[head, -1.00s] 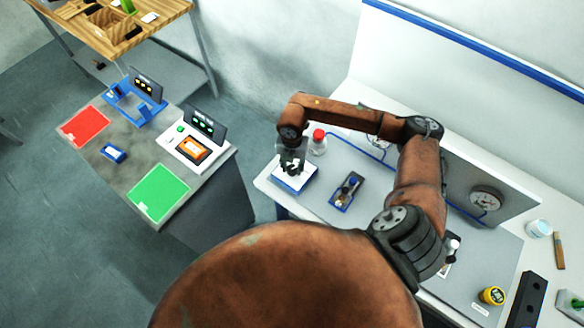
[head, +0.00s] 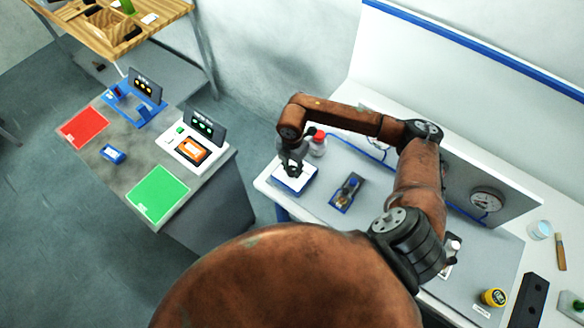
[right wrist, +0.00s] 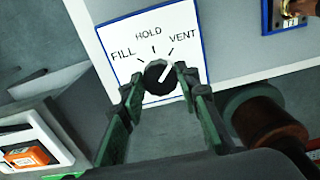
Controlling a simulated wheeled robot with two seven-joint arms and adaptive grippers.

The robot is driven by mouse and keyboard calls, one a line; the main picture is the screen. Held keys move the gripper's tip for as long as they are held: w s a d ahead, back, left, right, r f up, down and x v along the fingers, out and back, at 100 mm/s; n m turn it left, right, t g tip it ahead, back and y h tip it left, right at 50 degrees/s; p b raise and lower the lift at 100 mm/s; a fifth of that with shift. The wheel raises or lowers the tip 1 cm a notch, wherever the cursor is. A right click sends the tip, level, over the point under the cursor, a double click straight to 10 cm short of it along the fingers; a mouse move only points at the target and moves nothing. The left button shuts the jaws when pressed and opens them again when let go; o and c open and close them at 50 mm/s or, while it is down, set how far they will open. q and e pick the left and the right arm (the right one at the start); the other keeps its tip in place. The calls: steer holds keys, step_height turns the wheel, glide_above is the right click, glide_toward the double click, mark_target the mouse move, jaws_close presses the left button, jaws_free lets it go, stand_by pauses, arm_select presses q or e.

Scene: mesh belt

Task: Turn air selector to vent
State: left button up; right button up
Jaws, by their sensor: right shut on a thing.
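The air selector is a white plate with a blue edge (right wrist: 108,36), marked FILL, HOLD and VENT, with a round black knob (right wrist: 158,74) on it. The white line on the knob slants up and right, towards the VENT side. My right gripper (right wrist: 160,82) has a finger on each side of the knob and is shut on it. In the head view the right gripper (head: 292,172) points down over the selector plate (head: 297,185) and hides the knob. My left gripper is not in view.
A red-capped bottle (head: 318,146) stands close behind the gripper. A small blue-edged device (head: 347,192) lies to the right of the selector. A gauge (head: 486,200) is on the upright panel. A separate grey table (head: 130,160) stands at left.

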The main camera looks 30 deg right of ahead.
mark_target(292, 170)
steer(key=shift+w+d+r, duration=0.1)
steer(key=o, duration=1.1)
steer(key=shift+o, duration=0.2)
step_height(292, 170, up, 12)
